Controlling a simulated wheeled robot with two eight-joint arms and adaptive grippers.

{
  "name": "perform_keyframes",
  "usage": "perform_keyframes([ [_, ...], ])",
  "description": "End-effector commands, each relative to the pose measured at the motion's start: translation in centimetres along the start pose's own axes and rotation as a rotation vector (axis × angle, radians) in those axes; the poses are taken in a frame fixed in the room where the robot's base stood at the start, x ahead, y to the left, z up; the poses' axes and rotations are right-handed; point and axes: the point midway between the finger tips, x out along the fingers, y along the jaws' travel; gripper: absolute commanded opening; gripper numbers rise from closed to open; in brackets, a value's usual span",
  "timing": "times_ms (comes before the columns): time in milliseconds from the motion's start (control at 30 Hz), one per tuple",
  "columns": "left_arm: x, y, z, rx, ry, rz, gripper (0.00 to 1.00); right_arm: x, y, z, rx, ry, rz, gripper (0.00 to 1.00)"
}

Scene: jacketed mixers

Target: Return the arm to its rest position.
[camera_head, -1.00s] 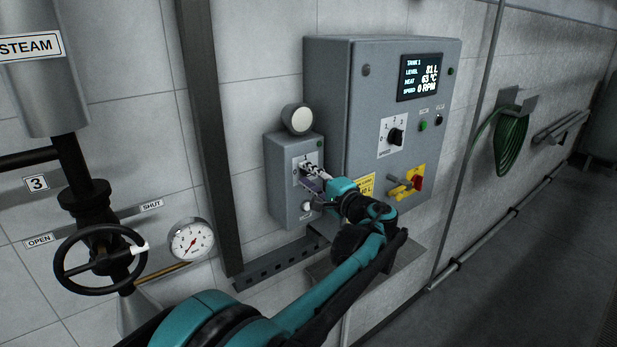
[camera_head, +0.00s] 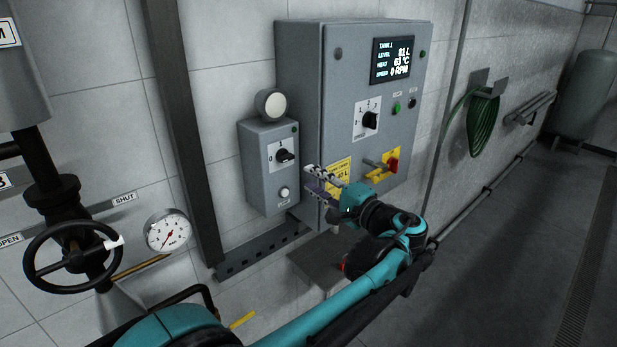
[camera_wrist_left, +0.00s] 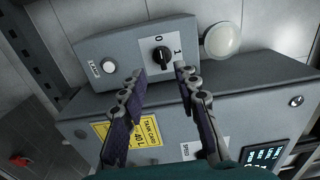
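My left arm comes in from the lower left in the head view. Its gripper (camera_head: 312,184) is open and empty, in front of the lower left part of the large grey control cabinet (camera_head: 300,60), just right of the small switch box (camera_head: 255,187). The box has a black rotary knob (camera_head: 285,156), which stands apart from the fingers. In the left wrist view the two fingers (camera_wrist_left: 158,85) are spread with nothing between them, and the knob (camera_wrist_left: 161,54) shows beyond the tips, between marks 0 and 1. My right gripper is not in view.
The cabinet carries a display (camera_head: 393,60), a speed selector (camera_head: 370,120) and a red and yellow switch (camera_head: 391,164). A black handwheel (camera_head: 72,258) and a gauge (camera_head: 169,232) stand at left. A green hose (camera_head: 482,125) hangs at right. Open floor lies at lower right.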

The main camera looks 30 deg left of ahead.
Motion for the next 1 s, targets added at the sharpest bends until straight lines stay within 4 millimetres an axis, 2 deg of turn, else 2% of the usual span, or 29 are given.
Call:
perform_keyframes([
  [400, 0.0, 0.0, 0.0, 0.000, 0.000, 0.001, 0.31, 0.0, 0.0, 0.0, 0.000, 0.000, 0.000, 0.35],
  [467, 0.1, 0.5, 0.3, -0.002, 0.001, 0.012, 0.31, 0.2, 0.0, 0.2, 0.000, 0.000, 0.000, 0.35],
  [533, 0.3, 2.2, 1.1, -0.007, 0.005, 0.053, 0.31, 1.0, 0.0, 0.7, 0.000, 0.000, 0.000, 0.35],
  [567, 0.4, 3.3, 1.7, -0.012, 0.009, 0.082, 0.31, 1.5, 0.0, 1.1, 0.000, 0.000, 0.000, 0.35],
  [667, 0.4, 9.0, 4.4, -0.042, 0.027, 0.230, 0.31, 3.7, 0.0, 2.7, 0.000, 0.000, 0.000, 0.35],
  [767, -0.6, 16.5, 7.8, -0.100, 0.053, 0.426, 0.31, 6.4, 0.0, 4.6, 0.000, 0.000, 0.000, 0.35],
  [800, -1.3, 19.5, 9.0, -0.131, 0.064, 0.506, 0.31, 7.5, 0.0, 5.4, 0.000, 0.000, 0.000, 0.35],
  [867, -2.8, 23.9, 10.8, -0.182, 0.080, 0.626, 0.31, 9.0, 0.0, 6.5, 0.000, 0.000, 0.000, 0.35],
  [900, -3.9, 26.7, 11.9, -0.221, 0.091, 0.704, 0.31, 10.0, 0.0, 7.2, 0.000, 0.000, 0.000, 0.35],
  [1000, -7.4, 33.6, 14.2, -0.334, 0.116, 0.897, 0.31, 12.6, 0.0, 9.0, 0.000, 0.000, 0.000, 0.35],
])
